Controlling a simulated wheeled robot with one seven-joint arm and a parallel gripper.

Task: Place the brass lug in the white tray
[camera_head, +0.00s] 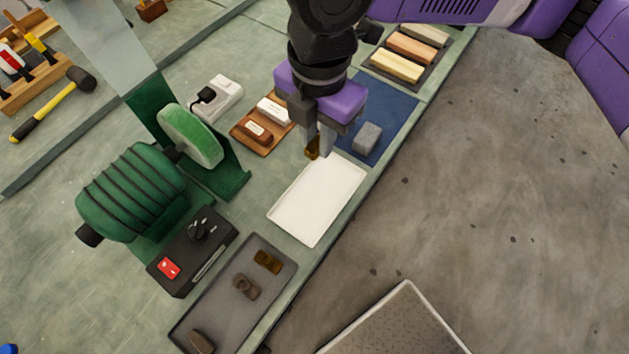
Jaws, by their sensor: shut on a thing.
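My gripper (319,143) is at the upper middle of the head view, pointing down over the far end of the white tray. It is shut on a small brass-brown piece, the brass lug (312,149), which shows between the fingers and is partly hidden by them. The white tray (318,200) is a shallow rectangle on the green bench and looks empty. The lug appears just beyond the tray's far edge in the picture; I cannot tell its exact height above the bench.
A grey tray (215,318) with several brown pieces lies nearer. A blue mat (388,122) with a grey block (367,137) lies right of my gripper. A green drum machine (130,190) and black switch box (193,251) stand left. The bench edge drops off at right.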

